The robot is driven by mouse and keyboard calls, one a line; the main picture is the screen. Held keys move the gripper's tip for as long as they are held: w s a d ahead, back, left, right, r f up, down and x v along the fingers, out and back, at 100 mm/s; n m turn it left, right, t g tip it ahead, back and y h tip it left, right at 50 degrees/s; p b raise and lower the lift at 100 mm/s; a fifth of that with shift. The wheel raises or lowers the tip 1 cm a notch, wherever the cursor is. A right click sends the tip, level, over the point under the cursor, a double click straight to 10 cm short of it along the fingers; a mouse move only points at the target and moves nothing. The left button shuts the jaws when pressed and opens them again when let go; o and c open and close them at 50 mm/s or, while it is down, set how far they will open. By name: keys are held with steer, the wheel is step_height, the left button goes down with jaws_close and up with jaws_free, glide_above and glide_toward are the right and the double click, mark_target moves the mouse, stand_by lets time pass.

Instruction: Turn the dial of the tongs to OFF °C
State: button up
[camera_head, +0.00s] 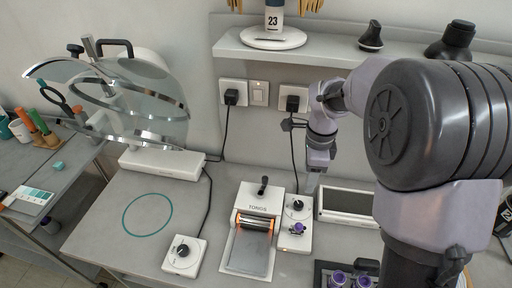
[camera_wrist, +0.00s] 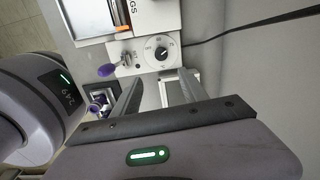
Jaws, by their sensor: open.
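The tongs unit (camera_head: 246,250) is a white device labelled TONGS with a grey plate, an orange-edged roller and a black lever. My gripper (camera_head: 312,185) is above and just beside the dial. In the wrist view its two fingers (camera_wrist: 157,82) are apart and empty, pointing toward the dial.
A second dial box (camera_head: 184,253) sits left of the tongs on a cord. A white framed panel (camera_head: 346,205) lies right of the dial. Purple-topped items (camera_head: 350,280) stand in a dark tray in front. The green ring area (camera_head: 147,214) is clear.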

mark_target(300, 204)
steer(key=shift+m, duration=0.5)
steer(key=f+b, duration=0.1)
steer(key=f, duration=0.3)
steer(key=f+b, duration=0.2)
steer(key=f, duration=0.3)
steer(key=w+f+b, duration=0.1)
steer(key=f, duration=0.4)
steer(key=shift+a+b, duration=0.15)
steer(key=shift+b, duration=0.25)
jaws_close()
